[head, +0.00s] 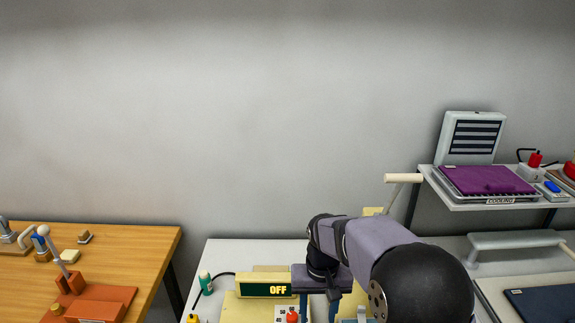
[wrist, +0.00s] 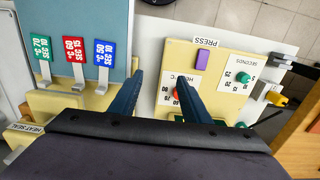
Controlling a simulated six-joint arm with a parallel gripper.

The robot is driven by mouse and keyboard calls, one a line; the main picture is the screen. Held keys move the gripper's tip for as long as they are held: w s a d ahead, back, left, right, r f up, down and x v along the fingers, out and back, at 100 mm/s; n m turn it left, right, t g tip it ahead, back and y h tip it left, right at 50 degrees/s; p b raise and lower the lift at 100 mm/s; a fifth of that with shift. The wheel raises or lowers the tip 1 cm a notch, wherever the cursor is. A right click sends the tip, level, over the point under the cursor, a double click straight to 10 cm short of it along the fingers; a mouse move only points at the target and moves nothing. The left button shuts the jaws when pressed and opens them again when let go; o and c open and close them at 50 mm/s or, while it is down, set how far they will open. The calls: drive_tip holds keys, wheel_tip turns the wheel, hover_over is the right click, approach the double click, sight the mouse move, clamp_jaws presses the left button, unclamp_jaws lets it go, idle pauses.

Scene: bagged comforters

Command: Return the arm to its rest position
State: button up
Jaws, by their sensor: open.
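My gripper (wrist: 160,80) is open in the wrist view, with two dark blue fingers apart and nothing between them. It points down over the cream press machine, between a light blue panel and the control box (wrist: 213,50). In the head view my gripper (head: 320,308) is at the bottom middle, over the press, right of its display reading OFF (head: 267,290). My arm reaches in from the lower right, and its black joint hides part of the press. The lower ends of the fingers are cut off by the head view's bottom edge.
A shelf labelled COOLING (head: 500,201) at the right bears a purple flat pack (head: 487,179). A dark blue pack (head: 545,304) lies below it. A lever with a cream handle (head: 403,178) rises beside my arm. A wooden table (head: 150,250) stands left. Open air lies above the press.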

drive_tip(key=s+d+f, duration=0.1)
drive_tip(key=s+d, duration=0.2)
drive_tip(key=s, duration=0.6)
drive_tip(key=s+d, duration=0.4)
drive_tip(key=s, duration=0.5)
drive_tip(key=shift+s+d+f, duration=0.25)
drive_tip(key=shift+s+f, duration=0.15)
